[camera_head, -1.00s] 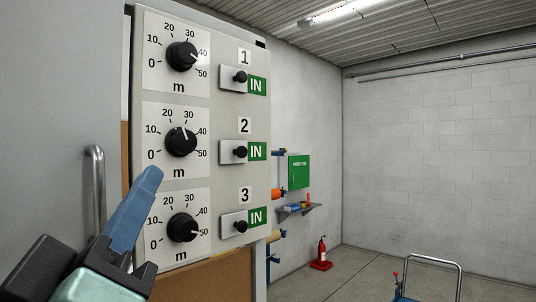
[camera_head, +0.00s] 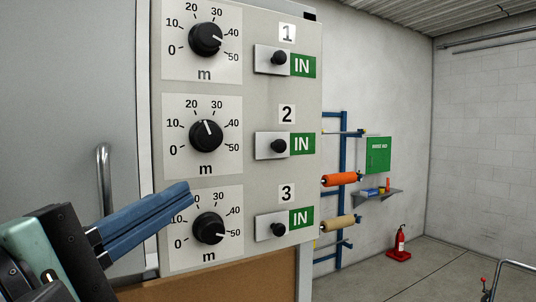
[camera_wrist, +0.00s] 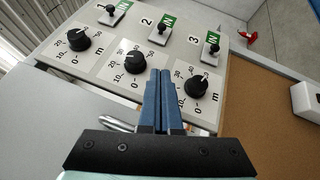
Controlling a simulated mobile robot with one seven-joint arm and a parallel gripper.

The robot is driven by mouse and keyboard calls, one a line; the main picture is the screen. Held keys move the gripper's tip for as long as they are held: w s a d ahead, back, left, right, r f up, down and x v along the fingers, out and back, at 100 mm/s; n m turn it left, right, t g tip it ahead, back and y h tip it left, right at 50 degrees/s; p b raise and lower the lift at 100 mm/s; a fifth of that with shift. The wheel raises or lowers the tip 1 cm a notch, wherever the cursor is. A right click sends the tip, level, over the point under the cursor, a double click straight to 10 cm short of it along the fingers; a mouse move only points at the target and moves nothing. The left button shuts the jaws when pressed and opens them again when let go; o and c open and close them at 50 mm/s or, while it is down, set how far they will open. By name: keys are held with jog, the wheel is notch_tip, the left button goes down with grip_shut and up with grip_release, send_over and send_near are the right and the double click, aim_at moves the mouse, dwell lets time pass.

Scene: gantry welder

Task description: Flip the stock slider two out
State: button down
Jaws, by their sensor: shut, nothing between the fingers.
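Stock slider two (camera_head: 279,146) is a black knob on a pale plate under the label 2, with a green IN sign on its right. It also shows in the wrist view (camera_wrist: 160,30). My gripper (camera_head: 188,193) has blue fingers shut together with nothing between them. It is at the lower left of the panel, left of and below slider two and apart from it. In the wrist view my gripper (camera_wrist: 165,72) points at the panel between the second dial (camera_wrist: 135,61) and the third dial (camera_wrist: 197,86).
Slider one (camera_head: 279,59) is above and slider three (camera_head: 278,230) below, both beside green IN signs. The second dial (camera_head: 206,136) is left of slider two. A metal handle (camera_head: 104,180) is on the grey surface at left. A rack with rolls (camera_head: 340,180) stands beyond the panel.

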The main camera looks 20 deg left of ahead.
jog(key=shift+w, duration=0.1)
jog(key=p, duration=0.5)
send_near(272, 148)
jog(key=shift+w+a+r, duration=0.2)
jog(key=shift+w+a, duration=0.7)
jog(key=shift+a, duration=0.25)
jog(key=w+d+p, duration=0.1)
jog(key=w+d+r+p, duration=0.1)
jog(key=shift+w, duration=0.3)
jog(key=shift+w+d, duration=0.25)
jog(key=shift+d, duration=0.25)
jog(key=shift+w, duration=0.1)
